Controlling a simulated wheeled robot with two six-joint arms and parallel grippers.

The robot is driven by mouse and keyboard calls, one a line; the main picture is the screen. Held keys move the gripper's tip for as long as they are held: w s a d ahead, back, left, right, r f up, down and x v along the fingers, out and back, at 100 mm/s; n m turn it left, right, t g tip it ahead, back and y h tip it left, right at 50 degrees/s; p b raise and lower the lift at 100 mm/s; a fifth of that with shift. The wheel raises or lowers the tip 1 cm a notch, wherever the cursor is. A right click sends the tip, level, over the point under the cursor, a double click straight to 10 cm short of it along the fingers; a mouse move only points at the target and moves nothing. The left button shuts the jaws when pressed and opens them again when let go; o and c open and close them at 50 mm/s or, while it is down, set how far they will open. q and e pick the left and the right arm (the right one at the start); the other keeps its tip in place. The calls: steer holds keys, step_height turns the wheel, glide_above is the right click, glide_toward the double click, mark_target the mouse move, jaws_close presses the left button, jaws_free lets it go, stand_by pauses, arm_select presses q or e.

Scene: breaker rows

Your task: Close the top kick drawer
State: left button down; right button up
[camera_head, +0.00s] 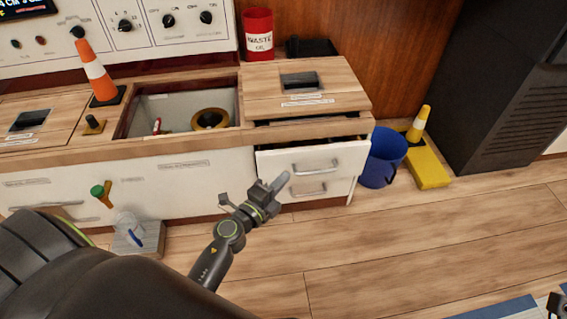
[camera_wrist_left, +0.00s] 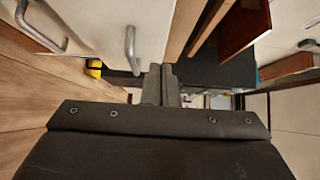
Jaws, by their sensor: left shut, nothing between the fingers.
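The top kick drawer (camera_head: 290,158) has a white front with a metal bar handle. It stands pulled out a little under the wooden counter, with a dark gap above its front. In the left wrist view its white front (camera_wrist_left: 105,25) and bar handle (camera_wrist_left: 130,48) are close by, left of the fingers. My left gripper (camera_head: 279,182) is shut and empty, in front of the drawer fronts at their left part. The fingertips show together in the left wrist view (camera_wrist_left: 161,80). I cannot tell whether they touch the drawer. Only a dark piece of my right gripper (camera_head: 556,303) shows at the lower right corner.
A lower drawer (camera_head: 318,188) sits beneath. A blue bucket (camera_head: 383,158) and a yellow block (camera_head: 428,168) stand to the right. An open bin (camera_head: 175,108) in the counter holds a tape roll (camera_head: 210,119). The wooden floor (camera_head: 400,240) in front is clear.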

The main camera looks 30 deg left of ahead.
mark_target(275, 156)
arm_select(q)
steer(key=shift+w+a+b, duration=0.15)
steer(key=shift+w+a, duration=0.2)
steer(key=shift+w, duration=0.55)
steer(key=shift+w+a+b, duration=0.15)
steer(key=shift+w+a, duration=0.15)
steer(key=shift+w, duration=0.55)
steer(key=shift+w+a+b, duration=0.15)
steer(key=shift+w+a, duration=0.2)
steer(key=shift+w, duration=0.55)
steer(key=w, duration=0.1)
steer(key=w+a, duration=0.2)
steer(key=shift+w+a, duration=0.25)
steer(key=shift+w, duration=0.1)
steer(key=shift+w+a+r, duration=0.1)
steer(key=shift+r, duration=0.1)
